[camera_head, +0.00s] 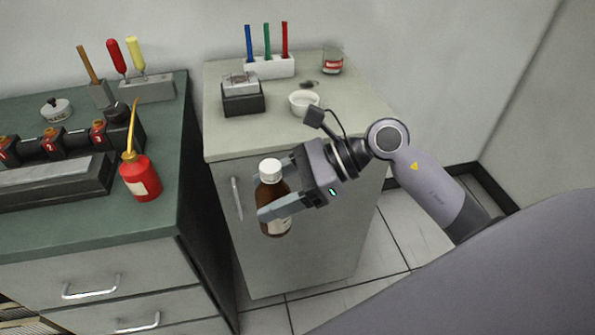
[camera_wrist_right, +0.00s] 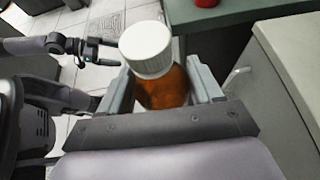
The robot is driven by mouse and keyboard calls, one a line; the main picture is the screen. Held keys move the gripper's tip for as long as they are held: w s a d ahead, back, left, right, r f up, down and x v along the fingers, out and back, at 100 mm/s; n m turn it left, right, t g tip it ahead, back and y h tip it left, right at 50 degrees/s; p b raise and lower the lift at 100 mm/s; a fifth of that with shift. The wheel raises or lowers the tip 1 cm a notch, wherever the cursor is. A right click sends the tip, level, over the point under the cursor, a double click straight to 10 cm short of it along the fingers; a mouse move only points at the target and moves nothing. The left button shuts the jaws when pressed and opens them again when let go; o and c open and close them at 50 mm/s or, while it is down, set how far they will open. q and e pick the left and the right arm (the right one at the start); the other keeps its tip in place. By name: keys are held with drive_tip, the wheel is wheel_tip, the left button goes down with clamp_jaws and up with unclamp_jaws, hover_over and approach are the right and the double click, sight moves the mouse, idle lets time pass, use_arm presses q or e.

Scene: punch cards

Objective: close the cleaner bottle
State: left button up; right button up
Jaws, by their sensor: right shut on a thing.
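The cleaner bottle (camera_head: 272,200) is brown with a pale label and a white cap (camera_head: 270,170) on its top. It is held nearly upright in the air in front of the pale cabinet. My right gripper (camera_head: 276,188) is shut on the bottle's body, below the cap. In the right wrist view the bottle's amber body (camera_wrist_right: 165,88) is between the fingers, with the ribbed white cap (camera_wrist_right: 147,48) above. How tightly the cap sits cannot be told. My left gripper (camera_wrist_right: 105,54) shows at the left of the wrist view, apart from the bottle, its fingers spread and empty.
The green-topped bench (camera_head: 90,218) at left carries a red oil can (camera_head: 140,178) and tools. Open floor lies below.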

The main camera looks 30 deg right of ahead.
drive_tip(key=s+a+n+g, duration=0.1)
drive_tip(key=a+n+g, duration=0.3)
drive_tip(key=a, duration=0.4)
drive_tip(key=shift+a+f+g, duration=0.15)
drive_tip(key=shift+f+g, duration=0.25)
